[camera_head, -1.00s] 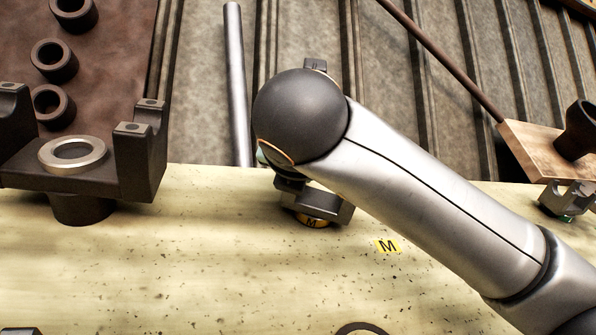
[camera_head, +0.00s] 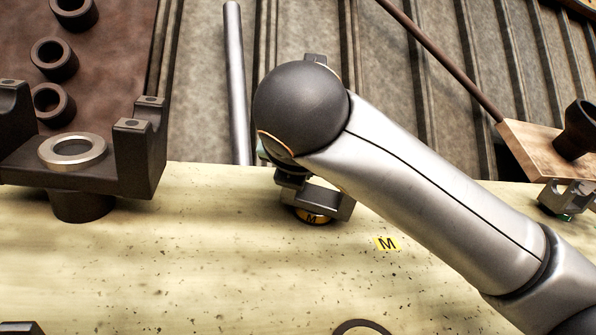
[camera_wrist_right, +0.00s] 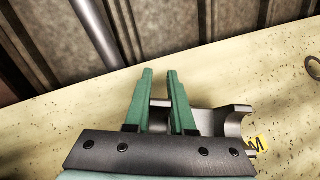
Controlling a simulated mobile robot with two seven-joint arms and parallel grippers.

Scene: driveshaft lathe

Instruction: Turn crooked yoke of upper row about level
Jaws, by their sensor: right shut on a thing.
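A small grey yoke (camera_head: 325,200) stands on the pale bench over a yellow M mark (camera_head: 312,218). It sits slightly askew to the bench edge in the head view. My right arm hides part of it. In the right wrist view the same yoke (camera_wrist_right: 222,122) shows its curved cradle end to the right of the green fingers. My right gripper (camera_wrist_right: 160,76) is shut on the yoke's left part, with one finger on each side. The fingers are hidden in the head view. My left gripper is not in view.
A large dark yoke (camera_head: 140,150) with a metal ring (camera_head: 72,151) stands at left. Another small yoke (camera_head: 568,198) is at the right edge beside a wooden block (camera_head: 535,150). A steel rod (camera_head: 237,90) stands behind.

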